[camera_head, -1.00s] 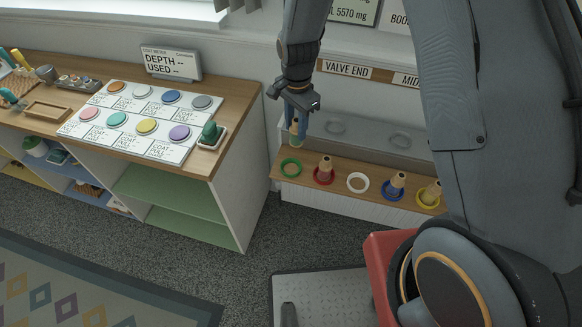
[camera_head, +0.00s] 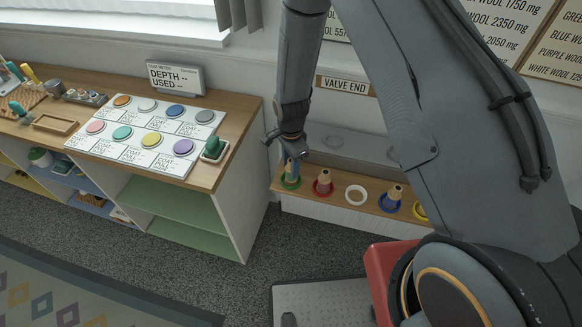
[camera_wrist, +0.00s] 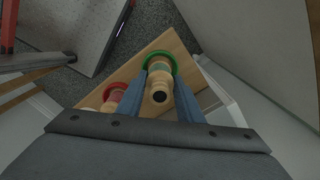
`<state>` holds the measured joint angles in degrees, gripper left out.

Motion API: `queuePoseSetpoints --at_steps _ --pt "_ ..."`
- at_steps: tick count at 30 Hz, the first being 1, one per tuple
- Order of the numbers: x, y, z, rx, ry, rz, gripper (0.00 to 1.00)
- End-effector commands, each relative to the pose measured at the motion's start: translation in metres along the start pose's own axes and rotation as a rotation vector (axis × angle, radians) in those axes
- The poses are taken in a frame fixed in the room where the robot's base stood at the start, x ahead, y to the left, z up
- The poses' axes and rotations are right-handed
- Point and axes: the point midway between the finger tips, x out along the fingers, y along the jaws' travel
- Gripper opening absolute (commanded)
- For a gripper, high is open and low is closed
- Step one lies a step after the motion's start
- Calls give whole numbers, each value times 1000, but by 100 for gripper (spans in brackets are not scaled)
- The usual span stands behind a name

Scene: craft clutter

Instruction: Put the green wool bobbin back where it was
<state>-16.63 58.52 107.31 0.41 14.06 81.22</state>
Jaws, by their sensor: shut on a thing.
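My gripper (camera_head: 292,158) is shut on the green wool bobbin (camera_head: 291,172), a pale wooden spool. It holds the bobbin upright over the green ring (camera_head: 290,184) at the left end of the wooden shelf. In the wrist view the bobbin (camera_wrist: 160,84) sits between my two blue-grey fingers, with the green ring (camera_wrist: 152,55) around or just below its lower end. I cannot tell whether its base touches the shelf.
On the shelf (camera_head: 340,199), a red ring holds a bobbin (camera_head: 323,180), the white ring (camera_head: 356,194) is empty, and a blue ring holds a bobbin (camera_head: 394,193). A yellow ring (camera_head: 420,210) is partly hidden by my arm. A cabinet (camera_head: 225,200) stands left.

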Motion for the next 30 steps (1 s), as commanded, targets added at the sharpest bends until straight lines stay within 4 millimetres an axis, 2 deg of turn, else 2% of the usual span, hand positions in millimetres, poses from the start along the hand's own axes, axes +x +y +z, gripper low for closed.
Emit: queuePoseSetpoints --at_steps 5,17,18,21,30 --pt "15 1 0 0 0 1 11" --pt "19 0 0 0 0 0 11" --pt "19 0 0 0 0 0 36" --pt "19 0 0 0 0 0 52" --pt "18 0 0 -1 0 0 52"
